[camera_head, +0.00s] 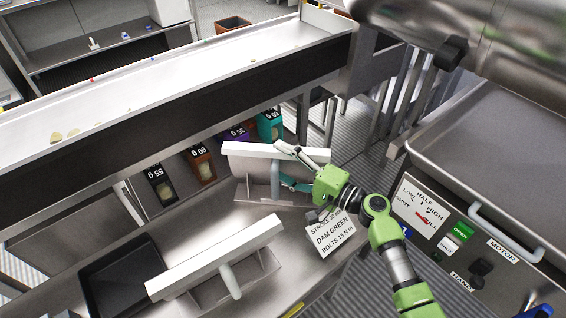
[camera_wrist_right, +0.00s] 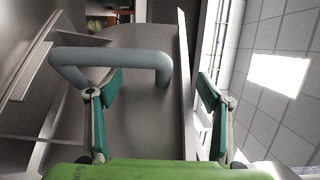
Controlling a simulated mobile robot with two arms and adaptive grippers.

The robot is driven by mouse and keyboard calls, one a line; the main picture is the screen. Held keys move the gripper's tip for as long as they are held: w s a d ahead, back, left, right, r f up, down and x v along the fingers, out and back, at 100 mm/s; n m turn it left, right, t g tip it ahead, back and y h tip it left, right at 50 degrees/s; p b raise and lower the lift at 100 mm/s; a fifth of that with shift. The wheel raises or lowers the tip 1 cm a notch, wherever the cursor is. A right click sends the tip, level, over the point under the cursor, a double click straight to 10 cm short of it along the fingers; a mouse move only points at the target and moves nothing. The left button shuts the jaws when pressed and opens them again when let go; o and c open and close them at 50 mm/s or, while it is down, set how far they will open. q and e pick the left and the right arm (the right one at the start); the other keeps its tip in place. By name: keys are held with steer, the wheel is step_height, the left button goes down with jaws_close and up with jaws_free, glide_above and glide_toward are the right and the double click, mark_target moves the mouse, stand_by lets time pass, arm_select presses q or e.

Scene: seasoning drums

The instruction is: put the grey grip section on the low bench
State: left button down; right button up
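Two white plates with grey grips stand on the metal low bench (camera_head: 330,222). The back plate (camera_head: 250,150) has a grey grip (camera_head: 275,180); the front plate (camera_head: 215,258) has a similar grey grip (camera_head: 230,280). I cannot tell which one the task means. My right gripper (camera_head: 283,168) is open at the right side of the back plate, its fingers spread near that grip. In the right wrist view a bent grey grip (camera_wrist_right: 110,60) crosses behind the left finger, and its right end lies between the open fingertips (camera_wrist_right: 160,80). No contact is clear. My left gripper is not in view.
A black tray (camera_head: 120,275) sits on the bench at left. Several coloured seasoning boxes (camera_head: 202,168) stand behind. A label card (camera_head: 332,235) lies near my right wrist. A control panel (camera_head: 440,215) and large metal drum (camera_head: 480,40) stand at right.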

steer(key=shift+r, duration=0.2)
steer(key=b+v, duration=0.2)
steer(key=v, duration=1)
steer(key=shift+d, duration=0.1)
